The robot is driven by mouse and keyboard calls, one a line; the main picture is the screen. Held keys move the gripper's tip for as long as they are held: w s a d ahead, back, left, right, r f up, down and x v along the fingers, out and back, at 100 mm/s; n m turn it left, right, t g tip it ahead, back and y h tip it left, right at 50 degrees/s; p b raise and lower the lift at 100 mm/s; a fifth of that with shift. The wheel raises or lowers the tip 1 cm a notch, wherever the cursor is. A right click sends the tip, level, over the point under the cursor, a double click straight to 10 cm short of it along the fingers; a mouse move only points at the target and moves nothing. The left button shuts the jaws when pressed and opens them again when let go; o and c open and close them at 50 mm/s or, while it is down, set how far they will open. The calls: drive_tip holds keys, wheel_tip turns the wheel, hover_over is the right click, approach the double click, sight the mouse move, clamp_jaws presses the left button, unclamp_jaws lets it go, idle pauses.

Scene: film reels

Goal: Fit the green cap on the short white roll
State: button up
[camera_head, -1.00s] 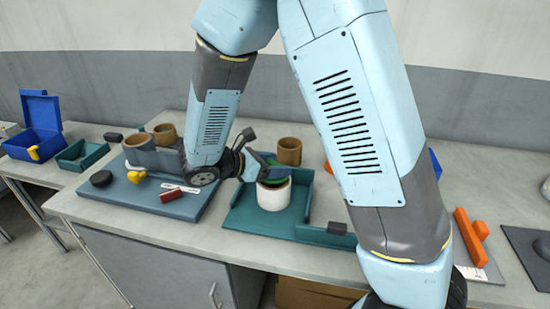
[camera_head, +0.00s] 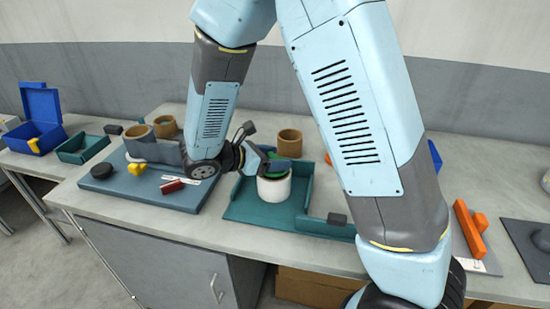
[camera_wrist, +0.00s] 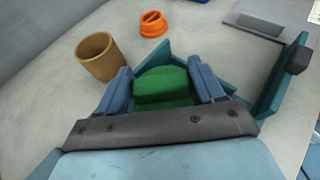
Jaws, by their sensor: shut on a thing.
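The short white roll (camera_head: 274,190) stands upright in a teal tray (camera_head: 238,208) in the middle of the bench. The green cap (camera_wrist: 163,88) is between the two blue fingers of my gripper (camera_wrist: 165,84), which is shut on it. In the head view a strip of the green cap (camera_head: 277,173) shows at the top of the white roll, under my gripper. I cannot tell whether the cap is seated or just above the roll. The white roll is hidden in the wrist view.
A brown ring (camera_head: 290,143) stands behind the tray, and an orange round piece (camera_wrist: 153,24) lies beyond it. A blue-grey board (camera_head: 115,187) with a black disc (camera_head: 101,170) and a red block (camera_head: 172,186) lies left.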

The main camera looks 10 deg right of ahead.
drive_tip(key=shift+f, duration=0.5)
idle(0.7)
drive_tip(key=o, duration=0.8)
drive_tip(key=shift+c, duration=0.2)
drive_tip(key=v, duration=1.1)
idle(0.4)
drive_tip(key=s+d+r+m+y, duration=0.4)
drive_tip(key=d+r+m, duration=0.1)
drive_tip(key=d+m, duration=0.2)
drive_tip(key=s+d+r+m+y, duration=0.4)
drive_tip(key=d+r+m, duration=0.2)
drive_tip(key=d+m, duration=0.2)
drive_tip(key=s+d+r+m+y, duration=0.4)
drive_tip(key=d+m, duration=0.3)
drive_tip(key=d, duration=0.3)
drive_tip(key=shift+s+d+r+m, duration=0.35)
drive_tip(key=shift+s+r+m, duration=0.1)
drive_tip(key=shift+r, duration=0.2)
